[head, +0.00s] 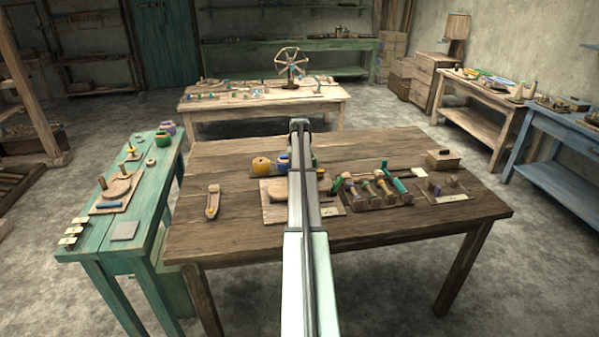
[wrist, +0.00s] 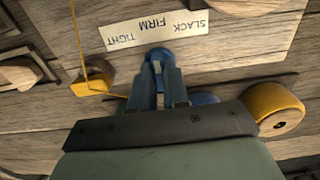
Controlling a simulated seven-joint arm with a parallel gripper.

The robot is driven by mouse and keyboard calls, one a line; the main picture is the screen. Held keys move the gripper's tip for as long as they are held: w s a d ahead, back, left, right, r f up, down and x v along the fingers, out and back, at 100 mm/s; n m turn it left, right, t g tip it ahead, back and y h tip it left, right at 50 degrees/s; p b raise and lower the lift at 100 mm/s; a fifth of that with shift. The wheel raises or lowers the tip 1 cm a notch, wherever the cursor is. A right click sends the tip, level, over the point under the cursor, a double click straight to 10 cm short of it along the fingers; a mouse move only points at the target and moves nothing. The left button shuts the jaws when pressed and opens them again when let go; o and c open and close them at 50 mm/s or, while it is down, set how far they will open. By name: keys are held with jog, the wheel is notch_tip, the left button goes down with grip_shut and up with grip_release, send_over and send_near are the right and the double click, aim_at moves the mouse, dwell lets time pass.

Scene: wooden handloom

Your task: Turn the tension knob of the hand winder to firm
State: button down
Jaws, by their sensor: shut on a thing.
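In the wrist view, my gripper (wrist: 161,70) is shut on a blue tension knob (wrist: 158,54) on the wooden board of the hand winder. A pale label strip (wrist: 153,30) lies just beyond the knob and reads, upside down, TIGHT at left, FIRM in the middle and SLACK at right. The knob stands below FIRM, toward TIGHT; I cannot tell where its pointer is. In the head view, the winder board (head: 273,213) is on the brown table, and my arm hides the knob and gripper.
A yellow spool (wrist: 275,108) lies right of my gripper, and a yellow thread (wrist: 75,35) runs at left. On the brown table (head: 235,155), a shuttle (head: 212,202) lies at left, an orange ball (head: 261,165) behind the winder, and a small box (head: 444,160) at right.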

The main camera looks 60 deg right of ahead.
jog(key=c, duration=1.1)
grip_release()
notch_tip(320, 180, up, 14)
jog(key=shift+f, duration=0.1)
